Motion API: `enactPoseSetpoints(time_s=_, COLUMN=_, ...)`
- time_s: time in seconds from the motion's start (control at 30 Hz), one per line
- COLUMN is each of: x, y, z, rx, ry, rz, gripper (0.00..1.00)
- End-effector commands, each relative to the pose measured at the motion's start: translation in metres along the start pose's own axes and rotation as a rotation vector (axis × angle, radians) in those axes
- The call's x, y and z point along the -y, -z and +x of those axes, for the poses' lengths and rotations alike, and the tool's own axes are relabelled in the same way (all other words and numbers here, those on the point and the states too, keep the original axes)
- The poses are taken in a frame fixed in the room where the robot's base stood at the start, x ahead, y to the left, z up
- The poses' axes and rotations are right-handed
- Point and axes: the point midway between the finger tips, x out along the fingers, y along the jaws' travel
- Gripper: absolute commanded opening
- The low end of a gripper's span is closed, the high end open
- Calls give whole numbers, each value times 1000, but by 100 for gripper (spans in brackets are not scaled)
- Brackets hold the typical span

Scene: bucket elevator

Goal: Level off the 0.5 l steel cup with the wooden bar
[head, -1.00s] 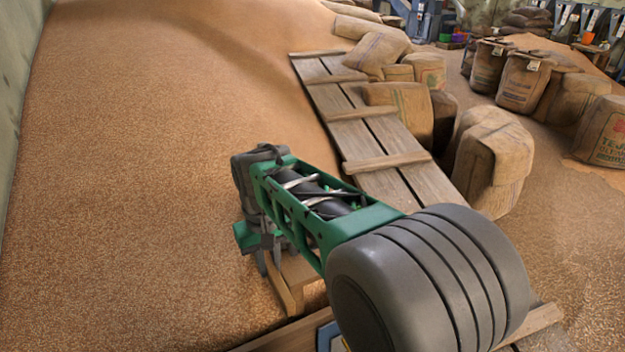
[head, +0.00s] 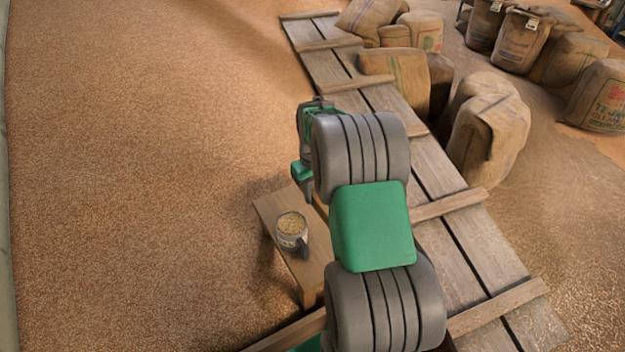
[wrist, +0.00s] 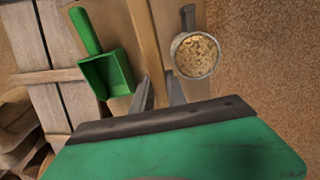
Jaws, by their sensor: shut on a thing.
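The steel cup (head: 291,236) stands upright on a small wooden bench, filled with grain to about its rim, its dark handle toward the front. In the wrist view the cup (wrist: 195,54) is right of the wooden bar (wrist: 147,45) and apart from my fingers. My gripper (wrist: 158,92) is shut on the bar, which runs away between the fingertips. In the head view my gripper (head: 308,196) is mostly hidden by my arm, behind and slightly right of the cup; the bar is not clearly visible there.
The bench (head: 272,208) stands at the grain heap (head: 130,180). A green scoop (wrist: 107,72) lies left of the bar in the wrist view. A plank walkway (head: 440,190) runs along the right, with full sacks (head: 487,130) beyond it.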

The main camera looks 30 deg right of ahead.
Motion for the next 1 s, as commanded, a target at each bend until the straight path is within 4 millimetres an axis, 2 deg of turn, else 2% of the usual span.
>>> enactPoseSetpoints(time_s=0.7, x=7, y=0, z=49, rx=-1, ry=0, rz=2, gripper=0)
enactPoseSetpoints(time_s=1.0, x=28, y=0, z=46, rx=-1, ry=0, rz=1, gripper=0)
